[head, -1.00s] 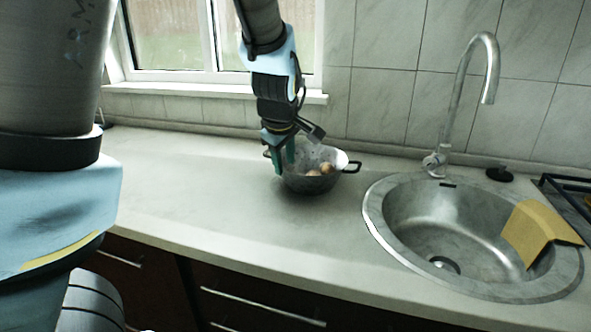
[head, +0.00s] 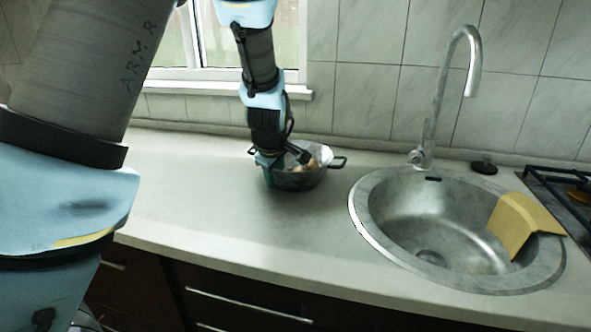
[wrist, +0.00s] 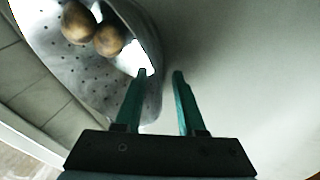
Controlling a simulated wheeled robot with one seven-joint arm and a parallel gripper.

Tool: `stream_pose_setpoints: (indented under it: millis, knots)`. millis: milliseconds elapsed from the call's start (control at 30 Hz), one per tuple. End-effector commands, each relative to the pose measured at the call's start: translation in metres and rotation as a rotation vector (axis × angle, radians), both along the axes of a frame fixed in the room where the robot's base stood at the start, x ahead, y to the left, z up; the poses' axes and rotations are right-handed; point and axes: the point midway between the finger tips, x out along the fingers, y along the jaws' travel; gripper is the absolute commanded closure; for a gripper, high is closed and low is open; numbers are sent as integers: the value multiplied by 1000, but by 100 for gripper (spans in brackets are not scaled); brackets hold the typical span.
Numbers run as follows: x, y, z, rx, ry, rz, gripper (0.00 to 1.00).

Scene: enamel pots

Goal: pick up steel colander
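The steel colander (head: 300,180) stands upright on the counter, left of the sink, with dark side handles and round brownish things inside. In the wrist view the perforated colander (wrist: 60,60) fills the upper left, with two potato-like things (wrist: 92,30) in it. My gripper (head: 266,172) is at the colander's left side, pointing down. In the wrist view my gripper (wrist: 160,72) is open, its two green fingers apart. The left finger overlaps the colander's wall and rim in the picture, and the right finger is over bare counter. I cannot tell whether either finger touches it.
A round steel sink (head: 455,235) with a tall tap (head: 440,100) lies to the right. A yellow cloth (head: 522,222) hangs over the sink's right rim. A hob (head: 565,195) is at the far right. The counter (head: 190,190) left of the colander is clear.

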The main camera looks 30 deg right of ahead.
Motion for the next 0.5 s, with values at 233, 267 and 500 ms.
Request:
stream_pose_setpoints:
  millis: [233,267,500]
  knots:
    - [6,-4,-13,-1,-1,0,61]
    - [6,-4,-13,-1,-1,0,61]
    - [6,-4,-13,-1,-1,0,74]
